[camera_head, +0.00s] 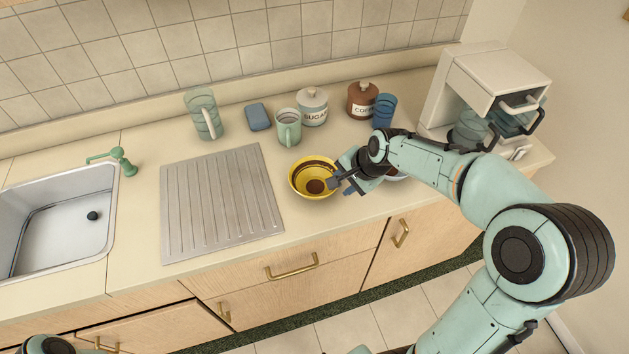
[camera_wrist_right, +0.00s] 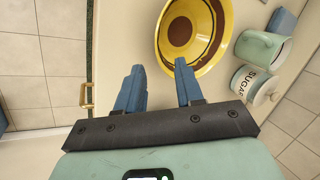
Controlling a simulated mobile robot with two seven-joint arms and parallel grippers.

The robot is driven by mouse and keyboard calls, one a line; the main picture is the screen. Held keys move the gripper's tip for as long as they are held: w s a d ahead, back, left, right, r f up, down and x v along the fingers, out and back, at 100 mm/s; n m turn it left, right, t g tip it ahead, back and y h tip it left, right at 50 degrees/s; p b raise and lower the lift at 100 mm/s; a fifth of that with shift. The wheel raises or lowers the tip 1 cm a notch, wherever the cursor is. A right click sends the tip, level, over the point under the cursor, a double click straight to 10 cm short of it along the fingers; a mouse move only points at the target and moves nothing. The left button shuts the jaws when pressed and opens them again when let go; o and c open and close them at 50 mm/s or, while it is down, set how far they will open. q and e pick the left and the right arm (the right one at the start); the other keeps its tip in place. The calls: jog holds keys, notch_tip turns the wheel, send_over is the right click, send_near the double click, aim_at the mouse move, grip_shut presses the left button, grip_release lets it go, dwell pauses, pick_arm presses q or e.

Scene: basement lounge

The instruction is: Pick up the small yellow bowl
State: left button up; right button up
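The small yellow bowl (camera_head: 300,178) stands upright on the counter, just right of the ribbed metal drainboard. It has a dark band inside its rim and a dark round centre. My right gripper (camera_head: 338,182) is at the bowl's right side. In the right wrist view the bowl (camera_wrist_right: 205,52) is at the top, beyond the fingers. The right gripper (camera_wrist_right: 158,70) is open there, its two blue fingers apart with bare counter between them. One fingertip overlaps the bowl's rim in the picture; I cannot tell whether it touches. My left gripper is out of view.
Behind the bowl stand a green mug (camera_head: 288,131), a sugar jar (camera_head: 312,112), a brown coffee jar (camera_head: 361,103) and a blue cup (camera_head: 383,108). A coffee maker (camera_head: 470,85) is at right. The drainboard (camera_head: 220,205) is bare. My right forearm partly hides another pale dish.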

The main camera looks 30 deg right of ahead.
jog(key=x, duration=0.2)
jog(key=shift+w+a+f, duration=0.1)
jog(key=shift+w+f, duration=0.15)
jog(key=shift+w, duration=0.05)
jog(key=x, duration=0.5)
jog(key=shift+s, duration=0.1)
grip_shut()
